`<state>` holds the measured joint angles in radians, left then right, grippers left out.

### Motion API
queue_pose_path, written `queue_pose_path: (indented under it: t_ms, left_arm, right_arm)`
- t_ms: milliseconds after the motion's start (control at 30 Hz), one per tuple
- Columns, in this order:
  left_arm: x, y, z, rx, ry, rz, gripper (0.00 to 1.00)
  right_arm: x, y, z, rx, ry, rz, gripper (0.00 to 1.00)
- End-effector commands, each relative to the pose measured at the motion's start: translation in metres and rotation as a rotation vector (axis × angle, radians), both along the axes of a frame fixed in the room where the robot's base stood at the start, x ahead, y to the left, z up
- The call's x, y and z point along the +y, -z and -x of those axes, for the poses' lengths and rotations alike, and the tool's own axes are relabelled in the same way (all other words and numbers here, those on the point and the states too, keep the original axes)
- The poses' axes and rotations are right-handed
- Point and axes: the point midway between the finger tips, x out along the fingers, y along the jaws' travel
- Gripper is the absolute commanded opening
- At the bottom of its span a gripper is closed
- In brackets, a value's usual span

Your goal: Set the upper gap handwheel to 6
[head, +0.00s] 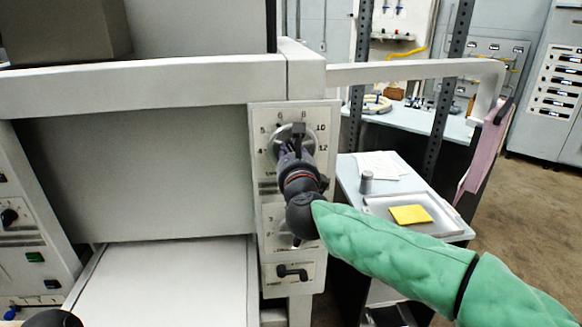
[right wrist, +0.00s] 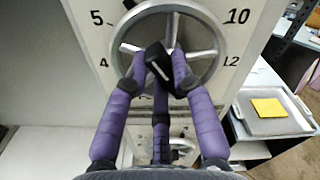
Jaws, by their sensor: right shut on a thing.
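The upper gap handwheel (right wrist: 124,50) is a metal spoked wheel on the light panel (head: 325,125). Numbers 4, 5, 10 and 12 show around it in the right wrist view, with 6 and 8 above it in the head view.
A lower dial (head: 272,222) is partly covered by my right wrist. A black lever (head: 292,272) sits below it. At right are a side table with a tray (head: 440,222), a yellow pad (head: 410,214) and a grey cylinder (head: 366,182). A light rail (head: 410,70) extends right above my arm.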

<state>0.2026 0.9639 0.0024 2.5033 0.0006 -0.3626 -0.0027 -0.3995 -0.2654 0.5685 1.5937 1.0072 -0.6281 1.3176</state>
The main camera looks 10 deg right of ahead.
Motion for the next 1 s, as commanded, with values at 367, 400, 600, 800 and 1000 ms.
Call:
queue_pose_path:
  t_ms: [367, 400, 600, 800, 1000]
  left_arm:
    - [0.0, 0.023, 0.0, 0.0, 0.0, 0.0, 0.4]
    - [0.0, 0.024, 0.0, 0.0, 0.0, 0.0, 0.4]
    - [0.0, 0.025, 0.0, 0.0, 0.0, 0.0, 0.4]
    - [0.0, 0.025, 0.0, 0.0, 0.0, 0.0, 0.4]
    - [0.0, 0.025, 0.0, 0.0, 0.0, 0.0, 0.4]
  right_arm:
    - [0.0, 0.002, 0.0, -0.017, -0.001, -0.168, 0.0]
    - [0.0, 0.002, 0.0, -0.018, -0.001, -0.176, 0.0]
    - [0.0, 0.001, 0.0, -0.02, 0.0, -0.197, 0.0]
    - [0.0, 0.001, 0.0, -0.02, 0.0, -0.198, 0.0]
    - [0.0, 0.001, 0.0, -0.02, 0.0, -0.197, 0.42]
